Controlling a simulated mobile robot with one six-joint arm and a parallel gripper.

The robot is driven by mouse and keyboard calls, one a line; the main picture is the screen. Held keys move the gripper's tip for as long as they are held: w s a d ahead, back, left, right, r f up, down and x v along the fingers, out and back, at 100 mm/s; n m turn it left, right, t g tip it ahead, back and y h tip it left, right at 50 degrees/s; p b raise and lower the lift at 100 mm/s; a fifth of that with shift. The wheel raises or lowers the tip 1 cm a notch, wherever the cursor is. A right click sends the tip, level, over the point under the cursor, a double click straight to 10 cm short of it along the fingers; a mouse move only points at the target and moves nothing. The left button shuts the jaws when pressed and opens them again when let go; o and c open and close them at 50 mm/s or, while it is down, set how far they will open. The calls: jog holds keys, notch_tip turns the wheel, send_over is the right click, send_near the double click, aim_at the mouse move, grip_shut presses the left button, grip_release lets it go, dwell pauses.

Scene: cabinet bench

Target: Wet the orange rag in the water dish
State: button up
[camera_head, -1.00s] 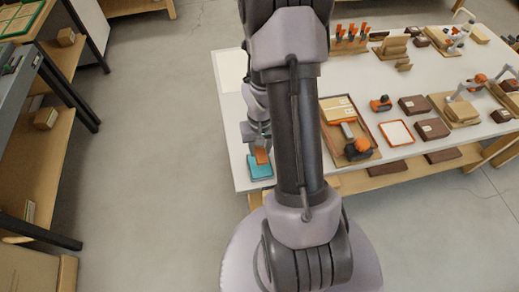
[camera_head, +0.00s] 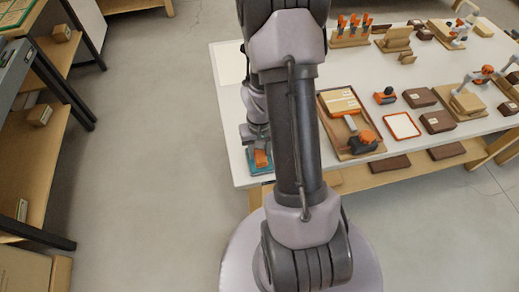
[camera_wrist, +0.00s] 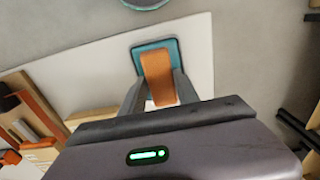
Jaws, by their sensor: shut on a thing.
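The orange rag (camera_head: 261,158) hangs at the near left corner of the white table. It also shows in the wrist view (camera_wrist: 158,76), as a strip between the two fingers. My gripper (camera_wrist: 158,92) is shut on the rag. The teal water dish (camera_wrist: 174,48) lies behind and around the rag's far end in the wrist view. In the head view the dish (camera_head: 250,165) sits on the table corner, with the rag over it. I cannot tell whether the rag touches the dish's bottom or the water.
On the white table (camera_head: 228,128), right of my arm, are a wooden tray (camera_head: 353,151) with tools, an orange-rimmed tray (camera_head: 402,125) and several brown boxes. A white sheet (camera_head: 230,64) lies at the table's left edge. Shelving (camera_head: 38,150) stands left; open floor lies between.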

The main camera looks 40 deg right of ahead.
jog(key=shift+f+b, duration=0.65)
dwell(1.6)
notch_tip(320, 180, up, 7)
jog(key=p, duration=0.5)
jog(key=shift+r, duration=0.15)
